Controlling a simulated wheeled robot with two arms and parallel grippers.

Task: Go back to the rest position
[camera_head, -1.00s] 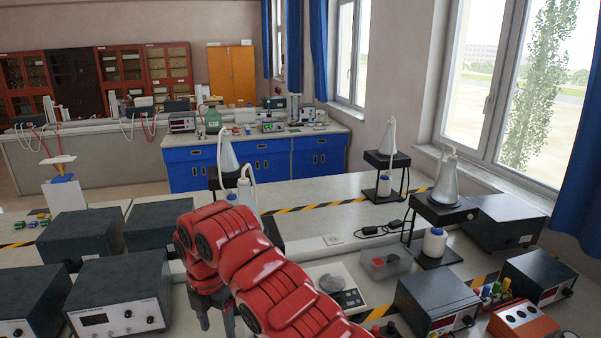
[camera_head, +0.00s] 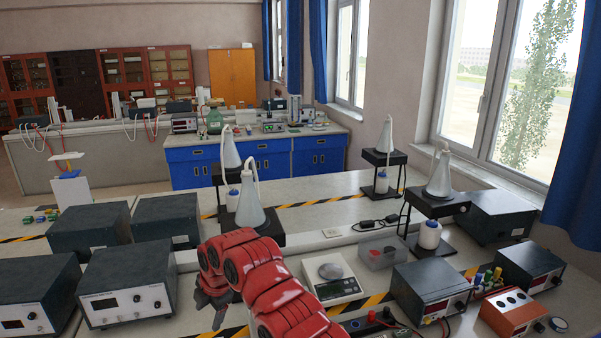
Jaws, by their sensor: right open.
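My right arm is red and comes in from the bottom of the head view, reaching up and left over the near bench. My right gripper (camera_head: 214,302) hangs at its end, dark grey, pointing down above the bench top. Its jaws are open, and I see nothing between them. The arm hides part of the bench behind it. My left gripper is not in view.
Dark instrument boxes (camera_head: 127,292) stand to the left. A conical flask (camera_head: 250,207) stands behind the arm. More instruments (camera_head: 431,287) stand right.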

